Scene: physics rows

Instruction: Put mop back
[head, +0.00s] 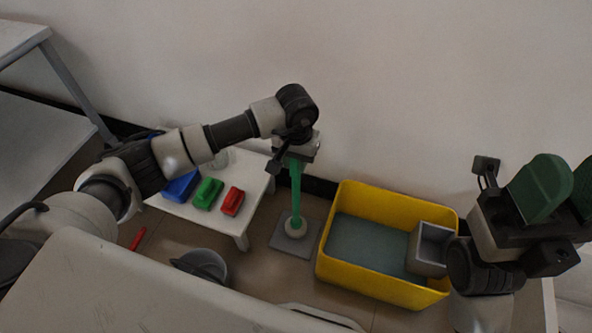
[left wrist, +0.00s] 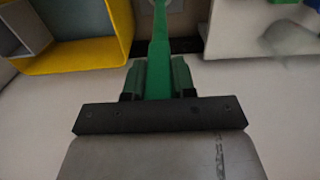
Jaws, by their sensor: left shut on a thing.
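The mop has a green handle (head: 296,185) that stands nearly upright between the white table and the yellow tub. Its lower end meets a pale round piece (head: 295,227) on a grey square plate (head: 288,240) on the floor; I cannot tell whether it is seated there. My left gripper (head: 297,156) is shut on the upper part of the handle. In the left wrist view the green handle (left wrist: 159,60) runs between the two fingers. My right gripper (head: 568,190) is at the right edge, its green fingers apart, with nothing visible between them.
A yellow tub (head: 385,195) with a grey box (head: 431,247) inside stands right of the mop. A low white table (head: 230,222) holds blue, green and red items. A grey bucket (head: 205,265) and a red object (head: 138,238) are on the floor. The wall is close behind.

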